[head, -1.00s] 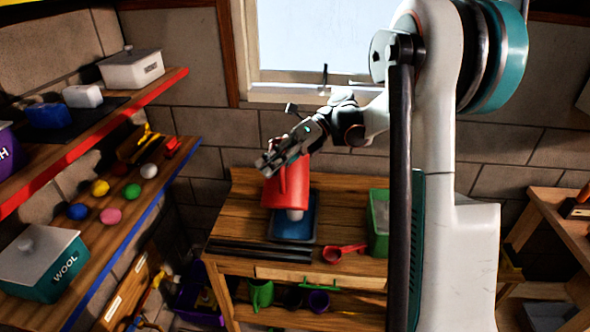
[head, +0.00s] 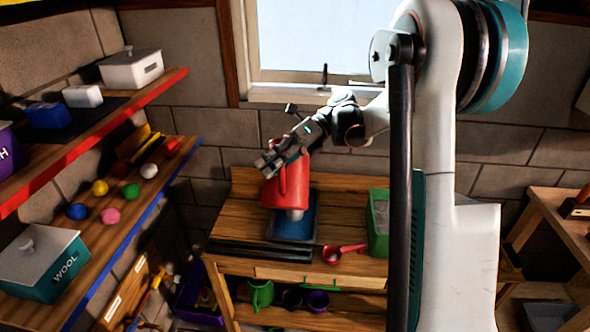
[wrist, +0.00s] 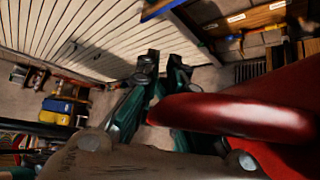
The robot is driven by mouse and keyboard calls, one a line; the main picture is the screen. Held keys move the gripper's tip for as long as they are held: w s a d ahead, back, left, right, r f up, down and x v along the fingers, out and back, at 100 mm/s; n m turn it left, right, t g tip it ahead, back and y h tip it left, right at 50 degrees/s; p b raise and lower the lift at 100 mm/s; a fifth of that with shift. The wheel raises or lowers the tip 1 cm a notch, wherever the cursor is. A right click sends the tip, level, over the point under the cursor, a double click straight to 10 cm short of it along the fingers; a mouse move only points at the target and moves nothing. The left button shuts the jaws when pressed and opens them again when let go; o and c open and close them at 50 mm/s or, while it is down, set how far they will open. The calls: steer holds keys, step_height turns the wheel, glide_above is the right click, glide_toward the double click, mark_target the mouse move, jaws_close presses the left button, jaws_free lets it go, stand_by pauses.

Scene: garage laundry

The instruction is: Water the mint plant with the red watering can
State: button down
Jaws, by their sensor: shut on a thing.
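The red watering can (head: 287,188) is in the head view, held above the wooden workbench, in front of the window. My gripper (head: 268,163) is at its upper left side and is shut on it. In the wrist view my gripper's fingers (wrist: 163,68) show in the middle, and the can's red body and curved handle (wrist: 232,113) fill the right. The exact contact is hidden. A small whitish object (head: 295,214) shows just below the can; I cannot tell whether it is part of the can. I cannot make out a mint plant in either view.
A blue tray (head: 298,232) lies on the bench under the can. A red scoop (head: 343,253) and a green container (head: 379,222) are to its right. Shelves with colored balls and a WOOL box (head: 45,272) stand at the left. Green and purple pots sit on the lower shelf.

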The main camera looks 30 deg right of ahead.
mark_target(269, 205)
steer(key=s+a+f+n+t+h+b, duration=0.2)
steer(key=f+b, duration=0.4)
steer(key=f, duration=0.7)
steer(key=shift+s+a+f+n+t+h+b, duration=0.15)
steer(key=shift+s+f+n+t+h+b, duration=0.25)
steer(key=shift+s, duration=0.3)
steer(key=shift+r, duration=0.2)
step_height(269, 205, up, 4)
steer(key=n+t+h+p, duration=0.1)
steer(key=t+h+p, duration=0.1)
steer(key=p, duration=0.2)
steer(key=shift+n, duration=0.3)
steer(key=shift+f, duration=0.1)
